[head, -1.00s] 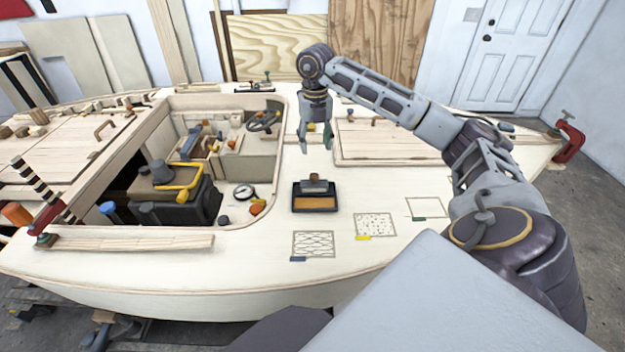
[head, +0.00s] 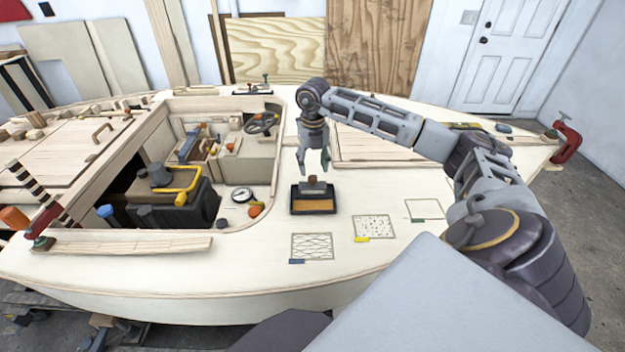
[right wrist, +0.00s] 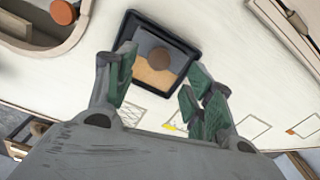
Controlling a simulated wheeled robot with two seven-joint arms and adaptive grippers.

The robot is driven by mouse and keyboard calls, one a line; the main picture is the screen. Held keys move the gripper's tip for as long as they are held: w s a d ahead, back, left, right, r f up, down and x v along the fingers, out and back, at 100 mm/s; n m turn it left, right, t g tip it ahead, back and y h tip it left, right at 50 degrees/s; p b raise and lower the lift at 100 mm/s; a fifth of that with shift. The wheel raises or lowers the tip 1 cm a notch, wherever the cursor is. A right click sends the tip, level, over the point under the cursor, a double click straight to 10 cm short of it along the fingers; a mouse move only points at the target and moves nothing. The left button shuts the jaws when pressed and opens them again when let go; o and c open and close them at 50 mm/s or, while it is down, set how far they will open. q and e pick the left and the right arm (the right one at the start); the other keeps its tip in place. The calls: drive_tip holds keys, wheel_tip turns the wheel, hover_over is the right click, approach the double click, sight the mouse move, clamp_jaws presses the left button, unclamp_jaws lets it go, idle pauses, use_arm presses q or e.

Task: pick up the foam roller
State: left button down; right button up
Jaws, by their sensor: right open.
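The foam roller appears to be the small piece with a brown rounded top (head: 313,183) in the dark tray (head: 296,207) on the pale deck. In the right wrist view the round brown top (right wrist: 159,58) shows inside the black-rimmed tray (right wrist: 191,49), beside a tan area. My right gripper (head: 313,165) is open and empty, pointing down just above and behind the piece. In the right wrist view its green-padded fingers (right wrist: 162,75) are spread, with the brown top between and beyond their tips. I see no contact. My left gripper is not in view.
An open cockpit (head: 230,215) with a dark engine-like block (head: 180,205) lies left of the tray. Patterned squares (head: 312,246) mark the deck in front. A raised hatch (head: 385,147) is at the back right.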

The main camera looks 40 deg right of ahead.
sight(312, 177)
drive_tip(key=shift+f, duration=0.5)
drive_tip(key=shift+w+f, duration=0.1)
drive_tip(key=shift+f, duration=2.5)
clamp_jaws()
